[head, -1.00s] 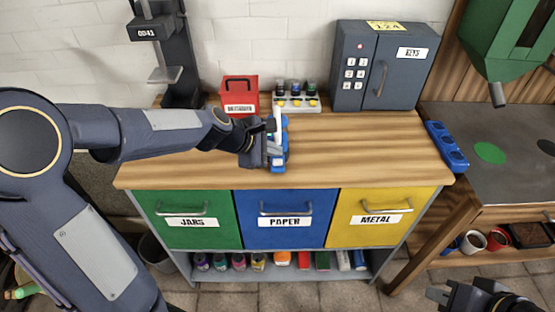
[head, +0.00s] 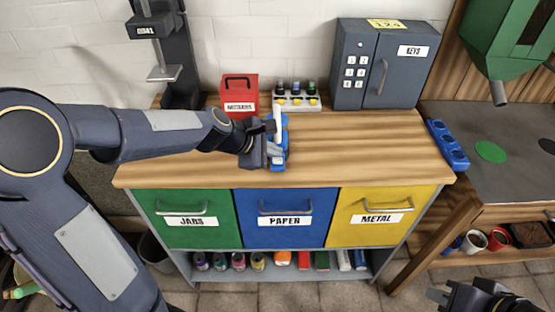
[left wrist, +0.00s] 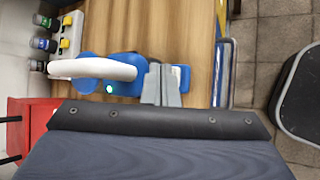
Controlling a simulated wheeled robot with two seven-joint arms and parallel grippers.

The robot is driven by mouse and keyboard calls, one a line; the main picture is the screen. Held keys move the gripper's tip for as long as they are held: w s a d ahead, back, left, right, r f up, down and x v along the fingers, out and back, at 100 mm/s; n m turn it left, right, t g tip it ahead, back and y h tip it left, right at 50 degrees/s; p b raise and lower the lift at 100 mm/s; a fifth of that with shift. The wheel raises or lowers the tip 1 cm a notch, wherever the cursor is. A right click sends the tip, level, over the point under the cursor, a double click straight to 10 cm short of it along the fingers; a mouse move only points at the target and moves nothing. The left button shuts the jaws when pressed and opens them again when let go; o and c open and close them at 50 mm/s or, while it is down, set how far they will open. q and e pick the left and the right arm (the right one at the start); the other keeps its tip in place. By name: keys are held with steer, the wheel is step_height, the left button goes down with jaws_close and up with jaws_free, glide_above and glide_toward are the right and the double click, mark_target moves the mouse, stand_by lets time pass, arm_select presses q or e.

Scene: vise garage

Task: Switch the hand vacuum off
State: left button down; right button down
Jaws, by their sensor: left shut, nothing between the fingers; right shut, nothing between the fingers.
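The hand vacuum (head: 284,134) is blue with a white handle and stands on the wooden top of the cabinet. In the left wrist view the vacuum's blue body (left wrist: 122,66) and white curved handle (left wrist: 92,68) show, with a small glowing green light (left wrist: 110,88) on the body. My left gripper (head: 278,156) is shut and empty, right beside the vacuum. In the left wrist view its fingertips (left wrist: 164,78) are close to the blue body; I cannot tell whether they touch. The gripper hides part of the vacuum. My right gripper (head: 437,295) is shut and empty at the lower right.
A red box (head: 239,95) and a rack of small bottles (head: 297,101) stand behind the vacuum. A grey key cabinet (head: 385,64) is at the back right. A blue tray (head: 447,145) lies at the right edge. The wooden top (head: 365,150) is clear to the vacuum's right.

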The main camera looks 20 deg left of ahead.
mark_target(273, 161)
arm_select(q)
steer(key=shift+f+b, duration=0.4)
steer(key=shift+f, duration=0.15)
stand_by(0.6)
steer(key=shift+r, duration=0.15)
steer(key=shift+r+p, duration=0.85)
steer(key=shift+p, duration=0.15)
step_height(273, 161, up, 6)
steer(key=p, duration=0.6)
